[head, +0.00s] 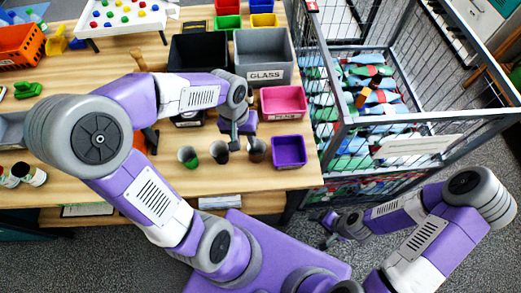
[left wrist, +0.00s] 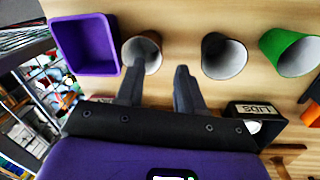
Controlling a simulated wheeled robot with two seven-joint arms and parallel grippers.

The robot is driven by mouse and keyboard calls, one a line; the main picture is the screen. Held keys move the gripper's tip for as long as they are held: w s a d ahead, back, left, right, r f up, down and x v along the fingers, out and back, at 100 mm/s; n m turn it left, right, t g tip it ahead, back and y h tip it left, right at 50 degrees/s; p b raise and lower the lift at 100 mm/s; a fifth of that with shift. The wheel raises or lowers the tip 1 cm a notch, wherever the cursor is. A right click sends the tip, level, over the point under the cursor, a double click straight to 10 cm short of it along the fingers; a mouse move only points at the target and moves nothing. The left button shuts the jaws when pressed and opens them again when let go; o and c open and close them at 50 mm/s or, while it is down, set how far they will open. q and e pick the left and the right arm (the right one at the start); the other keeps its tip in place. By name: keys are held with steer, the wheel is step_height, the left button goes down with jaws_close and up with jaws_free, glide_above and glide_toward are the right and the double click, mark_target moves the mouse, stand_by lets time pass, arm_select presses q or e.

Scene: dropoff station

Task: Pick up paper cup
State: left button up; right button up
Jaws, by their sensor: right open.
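Three cups stand in a row near the table's front edge: a green one (head: 187,158), a dark grey one (head: 220,153) and a dark brown one (head: 257,150). In the left wrist view the brown cup (left wrist: 142,52), grey cup (left wrist: 224,56) and green cup (left wrist: 289,52) show their open, pale insides. My left gripper (head: 236,137) hangs between and behind the grey and brown cups. In the left wrist view its fingers (left wrist: 157,84) are apart with nothing between them; one fingertip overlaps the brown cup's edge. Whether it touches cannot be told. My right gripper (head: 327,228) is open and empty, low beside the table.
A purple bin (head: 289,152) stands right of the brown cup, with a pink bin (head: 283,103) and a grey GLASS bin (head: 264,55) behind. A wire cage (head: 415,122) of bottles stands right of the table. Tabletop left of the green cup is partly clear.

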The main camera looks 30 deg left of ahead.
mark_target(250, 150)
arm_select(q)
steer(key=f+b, duration=0.1)
steer(key=f, duration=0.2)
steer(key=w+f+b, duration=0.1)
steer(key=f, duration=0.2)
steer(key=f+b, duration=0.1)
steer(key=f, duration=0.1)
steer(key=shift+w+d+f, duration=0.15)
steer(key=shift+d+f, duration=0.2)
steer(key=shift+f, duration=0.05)
arm_select(e)
steer(key=f, duration=0.3)
steer(key=shift+w+f, duration=0.25)
steer(key=shift+f, duration=0.15)
arm_select(q)
jaws_close()
